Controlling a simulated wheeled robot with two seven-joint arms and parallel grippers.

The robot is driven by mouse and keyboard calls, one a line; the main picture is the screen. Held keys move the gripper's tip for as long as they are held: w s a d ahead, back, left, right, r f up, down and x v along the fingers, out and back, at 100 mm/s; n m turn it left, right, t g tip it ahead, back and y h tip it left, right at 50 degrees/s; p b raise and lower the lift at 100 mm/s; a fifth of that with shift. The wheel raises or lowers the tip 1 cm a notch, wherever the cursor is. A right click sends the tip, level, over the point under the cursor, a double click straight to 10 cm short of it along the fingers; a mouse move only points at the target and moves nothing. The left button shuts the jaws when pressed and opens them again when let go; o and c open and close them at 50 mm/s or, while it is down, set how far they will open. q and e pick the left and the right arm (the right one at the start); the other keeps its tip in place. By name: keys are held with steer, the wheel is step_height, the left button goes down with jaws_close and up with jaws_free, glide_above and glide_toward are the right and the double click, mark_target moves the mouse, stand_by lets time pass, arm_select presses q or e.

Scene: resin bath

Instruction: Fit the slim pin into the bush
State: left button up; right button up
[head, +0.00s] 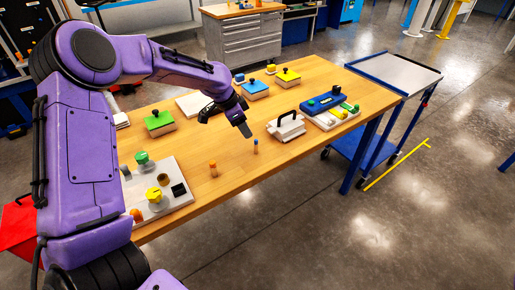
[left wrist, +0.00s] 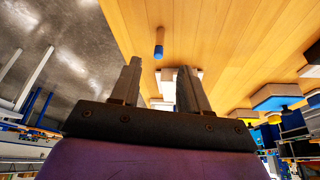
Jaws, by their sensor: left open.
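A slim blue pin (head: 256,146) with a light wooden part stands on the wooden table near its front edge. It also shows in the left wrist view (left wrist: 159,42), just beyond the fingertips. An orange pin (head: 213,169) stands further left. I cannot tell for sure which pin the task names. My left gripper (head: 244,130) hangs above the table, close to the blue pin and apart from it. In the left wrist view my left gripper (left wrist: 160,72) is open and empty. A pale board (head: 180,203) at the left carries green, yellow, black and orange fittings; I cannot make out the bush.
A white block with a black handle (head: 287,126) stands right of the blue pin. A blue-and-white tray (head: 345,119) with coloured pieces lies beyond it. Blocks with green (head: 158,119), blue and yellow tops stand further back. A cart (head: 395,72) stands beside the table's right end.

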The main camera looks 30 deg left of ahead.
mark_target(255, 140)
arm_select(q)
steer(key=x, duration=0.3)
steer(key=p+x, duration=0.1)
steer(key=x, duration=0.2)
steer(key=p+x, duration=0.1)
steer(key=x, duration=0.1)
steer(key=shift+w+d+f, duration=0.15)
steer(key=shift+w+d, duration=0.25)
steer(key=shift+w, duration=0.1)
steer(key=shift+w+f, duration=0.1)
jaws_close()
